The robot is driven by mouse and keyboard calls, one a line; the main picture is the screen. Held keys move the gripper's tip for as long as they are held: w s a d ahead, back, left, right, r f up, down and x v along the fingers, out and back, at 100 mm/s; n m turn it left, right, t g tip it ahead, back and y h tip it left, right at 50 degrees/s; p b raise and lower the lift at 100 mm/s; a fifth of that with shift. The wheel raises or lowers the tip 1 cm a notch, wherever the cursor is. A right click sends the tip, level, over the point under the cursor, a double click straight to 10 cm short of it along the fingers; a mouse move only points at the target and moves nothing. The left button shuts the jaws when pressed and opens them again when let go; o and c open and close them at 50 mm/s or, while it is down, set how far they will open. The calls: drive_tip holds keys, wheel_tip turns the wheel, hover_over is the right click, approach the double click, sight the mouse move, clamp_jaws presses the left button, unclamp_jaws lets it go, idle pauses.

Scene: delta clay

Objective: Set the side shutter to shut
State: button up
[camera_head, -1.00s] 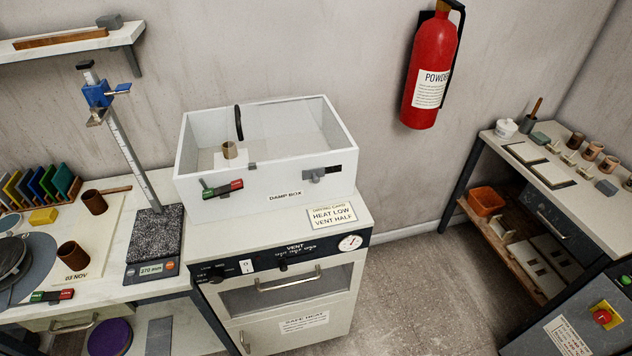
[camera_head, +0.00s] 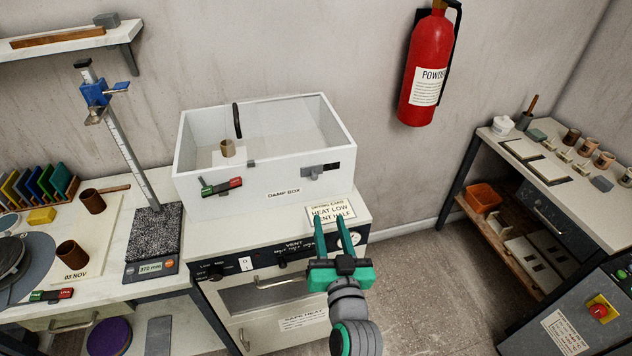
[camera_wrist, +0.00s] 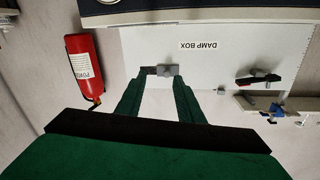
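The white damp box (camera_head: 230,204) stands on the drying cabinet. On the right of its front wall is the side shutter (camera_head: 313,173), a small grey slide with a tab. A dark opening (camera_head: 335,168) shows uncovered to the right of the slide. The wrist view sees the box upside down, with the shutter (camera_wrist: 168,70) just beyond the fingertips and the dark opening to its left. My gripper (camera_head: 330,221) is open and empty, in front of the box and lower in the head view than the shutter. It appears apart from the shutter; the wrist view shows both green fingers (camera_wrist: 157,82).
A red-and-green marked lever (camera_head: 222,187) sits on the box's front left. The cabinet (camera_head: 228,308) has a vent panel and handle below. A height gauge (camera_head: 125,150) stands left. A fire extinguisher (camera_head: 424,75) hangs on the right wall. Floor right of the cabinet is clear.

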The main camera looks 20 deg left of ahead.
sight(314, 179)
drive_tip(key=shift+n+y, duration=0.5)
drive_tip(key=r+x, duration=0.1)
drive_tip(key=x, duration=0.7)
drive_tip(key=r+x, duration=0.1)
drive_tip(key=x, duration=0.3)
drive_tip(key=shift+a+r, duration=0.35)
drive_tip(key=shift+a, duration=0.15)
drive_tip(key=shift+s+a, duration=0.1)
drive_tip(key=shift+c, duration=0.7)
clamp_jaws()
